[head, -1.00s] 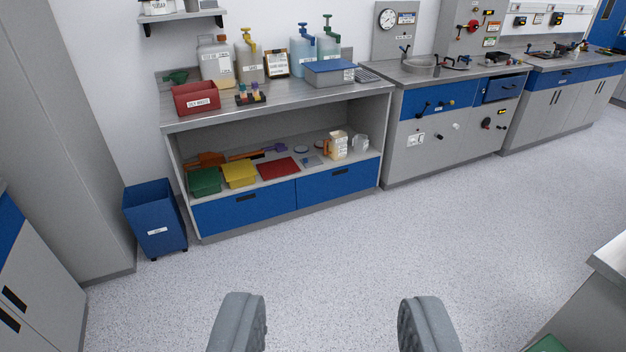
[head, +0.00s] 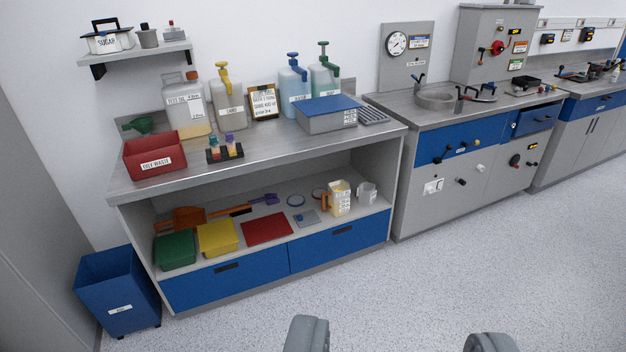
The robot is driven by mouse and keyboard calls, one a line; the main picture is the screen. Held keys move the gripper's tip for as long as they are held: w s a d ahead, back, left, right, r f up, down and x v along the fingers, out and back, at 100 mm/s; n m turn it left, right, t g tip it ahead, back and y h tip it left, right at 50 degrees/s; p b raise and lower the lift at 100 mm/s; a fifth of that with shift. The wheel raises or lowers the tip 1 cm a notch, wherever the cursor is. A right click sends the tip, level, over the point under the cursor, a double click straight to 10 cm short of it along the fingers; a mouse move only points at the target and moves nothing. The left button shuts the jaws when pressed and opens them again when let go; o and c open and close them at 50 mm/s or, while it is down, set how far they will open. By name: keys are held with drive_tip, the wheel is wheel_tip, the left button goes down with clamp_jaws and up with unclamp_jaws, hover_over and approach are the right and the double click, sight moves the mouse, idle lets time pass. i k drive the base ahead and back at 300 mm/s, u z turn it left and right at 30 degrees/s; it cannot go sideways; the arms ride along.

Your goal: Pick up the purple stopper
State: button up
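A small dark rack (head: 226,156) stands on the grey countertop, just right of the red waste bin. It holds small coloured vials. The right one has a purple top (head: 229,138), which looks like the purple stopper; it is too small to make out well. My gripper (head: 398,338) is at the bottom edge of the view, fingers wide apart with only floor between them. It is open and empty, well short of the bench and apart from the rack.
The red bin (head: 155,156) is left of the rack, pump bottles (head: 294,88) are behind, and a blue-lidded grey box (head: 327,115) is to the right. Trays and jugs fill the lower shelf (head: 340,216). A blue floor bin (head: 118,291) stands front left. Floor to the right is clear.

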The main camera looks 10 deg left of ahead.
sight(229, 136)
drive_tip(key=u, duration=0.1)
drive_tip(key=i, duration=1.4)
drive_tip(key=u, duration=0.45)
drive_tip(key=i, duration=1.3)
drive_tip(key=u, duration=0.35)
drive_tip(key=i, duration=0.7)
drive_tip(key=u, duration=0.15)
